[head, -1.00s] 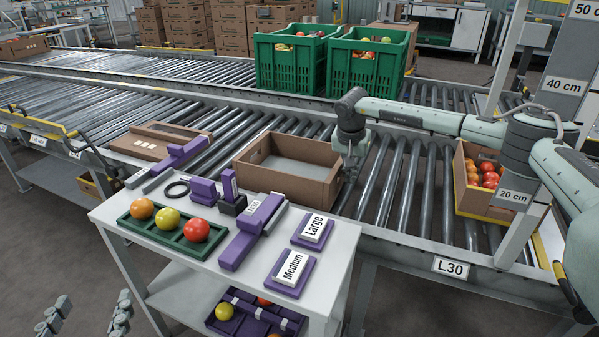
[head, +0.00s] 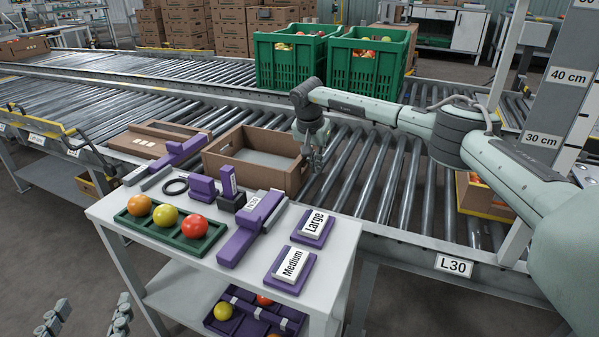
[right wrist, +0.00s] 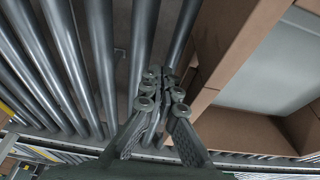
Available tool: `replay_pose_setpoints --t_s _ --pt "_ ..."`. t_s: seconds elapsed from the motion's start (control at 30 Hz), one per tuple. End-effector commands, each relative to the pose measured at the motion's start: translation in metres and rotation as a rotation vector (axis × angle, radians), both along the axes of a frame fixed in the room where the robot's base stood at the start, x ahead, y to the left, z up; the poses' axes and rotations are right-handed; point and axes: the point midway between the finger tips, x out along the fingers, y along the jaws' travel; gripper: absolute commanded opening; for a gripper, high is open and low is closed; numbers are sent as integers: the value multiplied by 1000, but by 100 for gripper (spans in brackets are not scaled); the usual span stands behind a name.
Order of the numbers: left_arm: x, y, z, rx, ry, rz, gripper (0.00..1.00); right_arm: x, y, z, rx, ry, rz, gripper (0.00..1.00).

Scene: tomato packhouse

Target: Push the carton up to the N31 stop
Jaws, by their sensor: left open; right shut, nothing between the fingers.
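The open brown carton (head: 282,182) stands on the rollers, empty with a grey floor; its wall also shows in the right wrist view (right wrist: 240,55). My right gripper (head: 317,168) is shut and empty at the carton's right end; its fingertips (right wrist: 165,76) are close to the wall, contact unclear. A purple piece with a grey bar (head: 182,151) lies at the conveyor's near side, left of the carton, with a small gap at most. I cannot read an N31 label on it. My left gripper (head: 86,318) is open at the lower left, away from the carton.
The white cart (head: 335,262) in front holds a green tray (head: 150,228) of tomatoes and purple label blocks. Green crates (head: 290,70) stand behind. Rollers right of my right gripper are clear up to another carton (head: 478,198).

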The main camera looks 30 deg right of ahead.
Motion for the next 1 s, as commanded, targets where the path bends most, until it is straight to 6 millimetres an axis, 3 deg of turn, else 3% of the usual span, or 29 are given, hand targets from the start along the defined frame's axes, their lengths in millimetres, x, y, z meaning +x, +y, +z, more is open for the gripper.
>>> replay_pose_setpoints --t_s 0.2,1.0 --pt "0 0 -6 0 0 0 64 12 11 0 0 0 -1 0" --pt "0 0 -15 0 0 0 64 26 23 -1 0 -1 1 0"
